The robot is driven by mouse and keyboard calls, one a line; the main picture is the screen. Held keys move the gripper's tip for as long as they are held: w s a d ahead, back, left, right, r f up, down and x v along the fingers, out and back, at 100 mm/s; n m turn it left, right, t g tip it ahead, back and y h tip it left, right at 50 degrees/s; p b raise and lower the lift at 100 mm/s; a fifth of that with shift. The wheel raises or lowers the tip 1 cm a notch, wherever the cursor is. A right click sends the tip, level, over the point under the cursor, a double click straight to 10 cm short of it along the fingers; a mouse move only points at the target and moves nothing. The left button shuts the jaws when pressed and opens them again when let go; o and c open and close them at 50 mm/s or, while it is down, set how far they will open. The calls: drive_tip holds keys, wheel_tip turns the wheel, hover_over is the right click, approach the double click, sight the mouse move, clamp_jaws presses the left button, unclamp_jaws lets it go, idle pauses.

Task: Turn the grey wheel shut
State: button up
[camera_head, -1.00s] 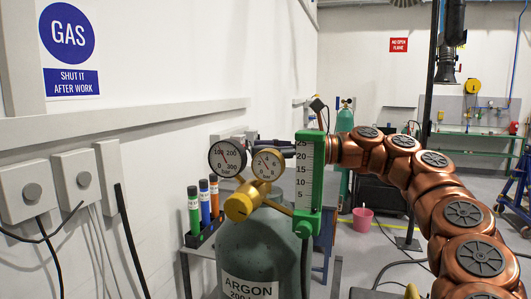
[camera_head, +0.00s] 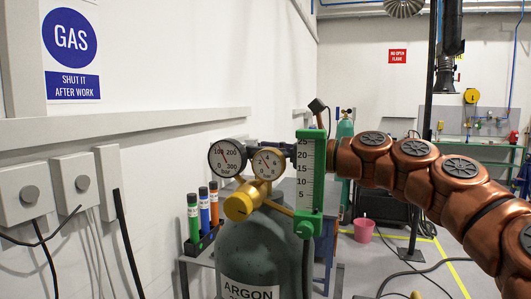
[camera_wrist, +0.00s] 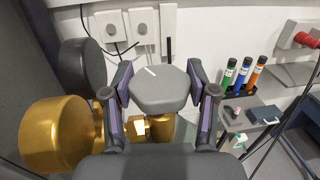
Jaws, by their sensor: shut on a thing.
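The grey wheel (camera_wrist: 160,95) is a faceted knob with a white mark on its top, in the middle of the wrist view. My gripper (camera_wrist: 160,84) is shut on it, one purple-padded finger on each side. Brass fittings (camera_wrist: 139,126) show below the wheel. In the head view the wheel is hidden behind the gauges and the green flow meter (camera_head: 310,185). The argon cylinder (camera_head: 262,250) stands upright under the brass regulator (camera_head: 240,203). My arm reaches in from the right, behind the flow meter.
Two round gauges (camera_head: 228,157) sit on the regulator. Green, blue and orange marker-like tubes (camera_head: 204,208) stand in a rack left of the cylinder. Grey wall boxes (camera_head: 75,178) with cables are at the left. A pink bucket (camera_head: 363,230) stands on the floor behind.

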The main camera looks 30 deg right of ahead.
drive_tip(key=shift+m+t+h, duration=0.3)
drive_tip(key=shift+h, duration=0.1)
drive_tip(key=o, duration=1.2)
drive_tip(key=shift+r, duration=0.1)
wheel_tip(320, 180, up, 9)
drive_tip(key=shift+f, duration=0.1)
drive_tip(key=shift+r, duration=0.55)
